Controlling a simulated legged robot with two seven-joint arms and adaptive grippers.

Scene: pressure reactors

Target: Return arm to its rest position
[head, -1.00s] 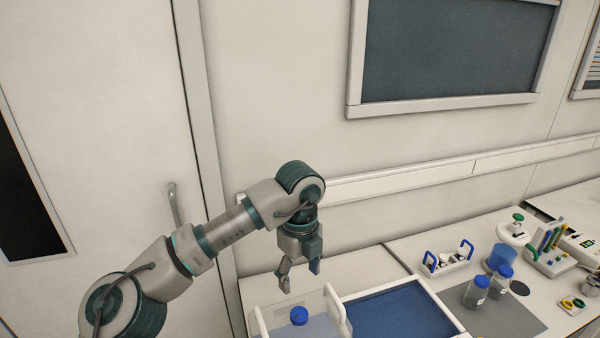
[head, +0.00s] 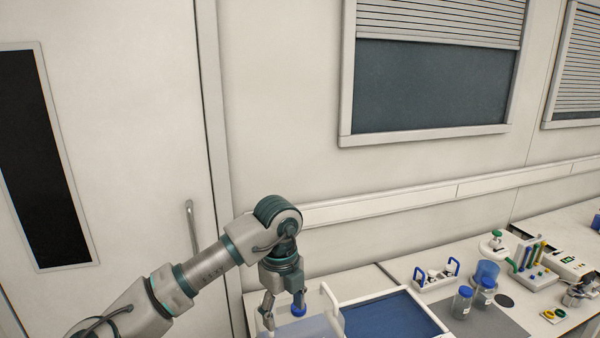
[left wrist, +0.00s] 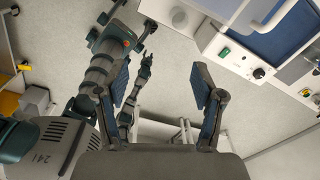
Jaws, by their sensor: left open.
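My left arm comes in from the left in the head view, bends at a teal joint and points its gripper (head: 284,311) down at the near table edge. The two fingers are apart with nothing visible between them. In the left wrist view the left gripper's fingers (left wrist: 162,88) are spread wide over grey floor. A small, distant gripper (left wrist: 146,62) also shows there, perhaps my right one; its state is too small to read.
A blue-handled rack (head: 437,277), capped bottles (head: 462,302) and a tube holder (head: 530,262) stand to the right.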

